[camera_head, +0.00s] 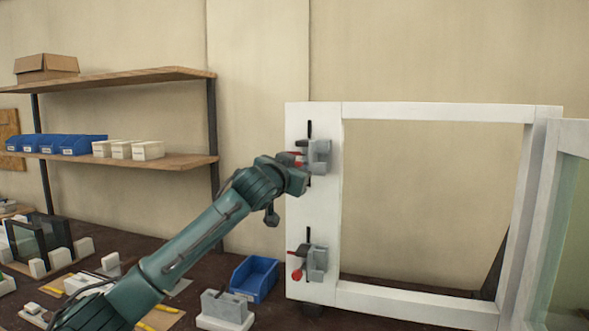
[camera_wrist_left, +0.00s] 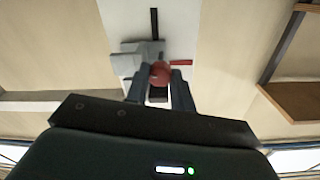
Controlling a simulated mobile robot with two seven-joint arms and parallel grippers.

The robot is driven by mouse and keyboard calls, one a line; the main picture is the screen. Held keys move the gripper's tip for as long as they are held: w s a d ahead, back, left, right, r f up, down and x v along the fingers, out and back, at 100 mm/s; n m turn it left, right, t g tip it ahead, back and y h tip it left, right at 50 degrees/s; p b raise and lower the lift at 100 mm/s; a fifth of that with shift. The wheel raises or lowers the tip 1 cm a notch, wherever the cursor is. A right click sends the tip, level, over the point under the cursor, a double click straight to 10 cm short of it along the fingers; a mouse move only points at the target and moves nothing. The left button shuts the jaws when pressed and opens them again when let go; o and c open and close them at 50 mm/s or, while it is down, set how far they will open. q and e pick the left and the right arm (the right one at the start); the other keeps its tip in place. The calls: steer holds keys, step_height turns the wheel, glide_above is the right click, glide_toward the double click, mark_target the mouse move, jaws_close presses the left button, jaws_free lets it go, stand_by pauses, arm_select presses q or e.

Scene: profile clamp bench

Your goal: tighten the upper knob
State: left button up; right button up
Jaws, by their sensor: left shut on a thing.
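The upper clamp (camera_head: 319,154) is a grey block with a black bar on the left post of a white frame (camera_head: 318,210). Its red upper knob (camera_wrist_left: 160,72) sits between the fingers of my left gripper (camera_wrist_left: 160,92) in the left wrist view, and the gripper is shut on it. In the head view my left gripper (camera_head: 298,170) reaches the clamp from the left and hides most of the knob. The lower clamp (camera_head: 316,262) has a red knob (camera_head: 297,274) hanging at its lower left, apart from the gripper. My right gripper is not in view.
A blue bin (camera_head: 254,278) and a grey block on a white base (camera_head: 226,308) stand on the dark bench below my arm. Shelves (camera_head: 130,163) with blue bins and white boxes are at the left. A glazed sash (camera_head: 565,230) stands at the right edge.

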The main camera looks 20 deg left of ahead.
arm_select(q)
steer(key=shift+r, duration=0.1)
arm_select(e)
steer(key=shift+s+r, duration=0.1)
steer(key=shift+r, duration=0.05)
arm_select(q)
steer(key=shift+d+m+p, duration=0.1)
steer(key=shift+m+p, duration=2.5)
steer(key=shift+m, duration=3.8)
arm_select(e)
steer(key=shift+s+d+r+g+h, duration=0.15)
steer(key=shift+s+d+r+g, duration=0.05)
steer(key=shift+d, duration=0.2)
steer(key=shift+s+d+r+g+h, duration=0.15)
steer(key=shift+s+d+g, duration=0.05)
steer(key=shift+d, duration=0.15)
arm_select(q)
steer(key=o, duration=1)
